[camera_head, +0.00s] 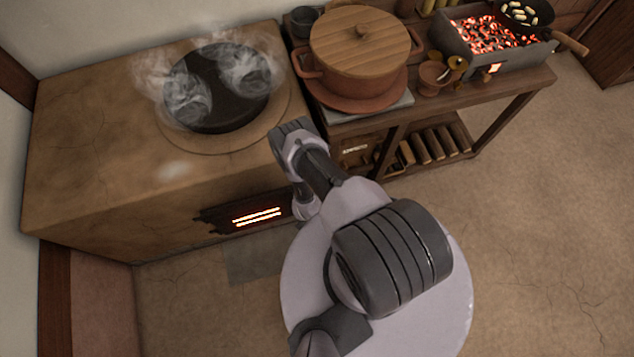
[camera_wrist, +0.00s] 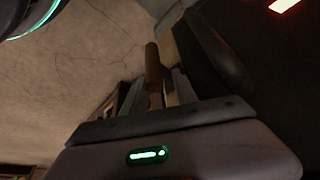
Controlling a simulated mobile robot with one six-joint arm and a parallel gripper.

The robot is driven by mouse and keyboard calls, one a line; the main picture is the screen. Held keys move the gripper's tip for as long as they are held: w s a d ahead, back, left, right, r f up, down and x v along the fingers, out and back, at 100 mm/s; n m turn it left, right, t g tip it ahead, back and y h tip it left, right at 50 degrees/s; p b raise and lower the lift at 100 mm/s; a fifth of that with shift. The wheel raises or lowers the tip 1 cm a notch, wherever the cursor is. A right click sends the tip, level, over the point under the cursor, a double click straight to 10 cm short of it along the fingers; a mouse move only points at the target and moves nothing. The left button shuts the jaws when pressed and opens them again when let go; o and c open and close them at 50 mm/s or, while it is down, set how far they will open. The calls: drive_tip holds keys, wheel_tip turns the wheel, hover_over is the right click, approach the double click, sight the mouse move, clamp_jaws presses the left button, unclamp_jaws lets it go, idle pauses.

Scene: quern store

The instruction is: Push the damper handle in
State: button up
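A brown wooden handle, which looks like the damper handle (camera_wrist: 152,66), shows in the wrist view, pointing away from my gripper's palm. My gripper (camera_wrist: 160,88) has grey finger parts on both sides of the handle's near end. I cannot tell whether they touch it or are closed on it. In the head view my arm reaches to the right front of the clay stove (camera_head: 90,150), and the gripper and handle are hidden behind my arm. The stove's front has a dark fire door (camera_head: 215,218) with glowing slots.
A steaming black plate (camera_head: 220,88) is on the stove top. To the right, a wooden bench holds a large lidded pot (camera_head: 355,60) and a brazier of glowing coals (camera_head: 490,38) with a pan (camera_head: 520,15). The floor at right (camera_head: 540,200) is clear.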

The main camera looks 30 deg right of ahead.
drive_tip(key=shift+o, duration=0.4)
drive_tip(key=shift+s, duration=0.25)
drive_tip(key=p+v, duration=0.9)
drive_tip(key=v, duration=0.8)
drive_tip(key=shift+r+p, duration=0.2)
drive_tip(key=shift+p, duration=0.2)
drive_tip(key=shift+a, duration=0.15)
